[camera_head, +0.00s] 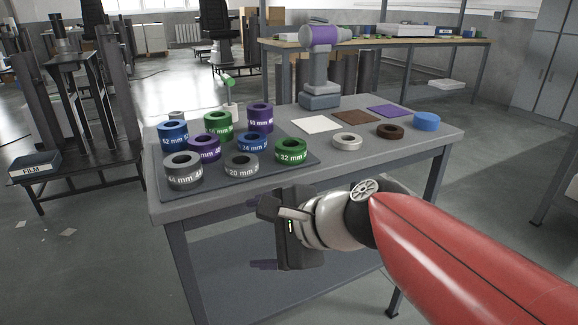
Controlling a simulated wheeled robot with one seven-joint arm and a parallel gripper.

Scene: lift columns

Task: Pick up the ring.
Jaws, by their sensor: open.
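Several labelled rings stand on a dark mat (300,169) at the table's left: grey ones (184,181) and (242,172) in front, a green ring (291,159), blue rings (172,143) and (253,151), and purple rings (204,155) and (260,126). Another green ring (217,132) stands behind. A whitish ring (347,149) and a brown ring (390,138) lie at the right; which ring is meant, I cannot tell. My gripper (258,233) is open and empty, in front of the table's near edge and lower than the rings in the picture, apart from them.
The grey table (420,152) also holds a blue round piece (427,121) and white (316,124), brown (355,117) and purple (390,111) squares. A grey and purple device (320,85) stands at the back. A rack with a FILM box (35,166) stands left.

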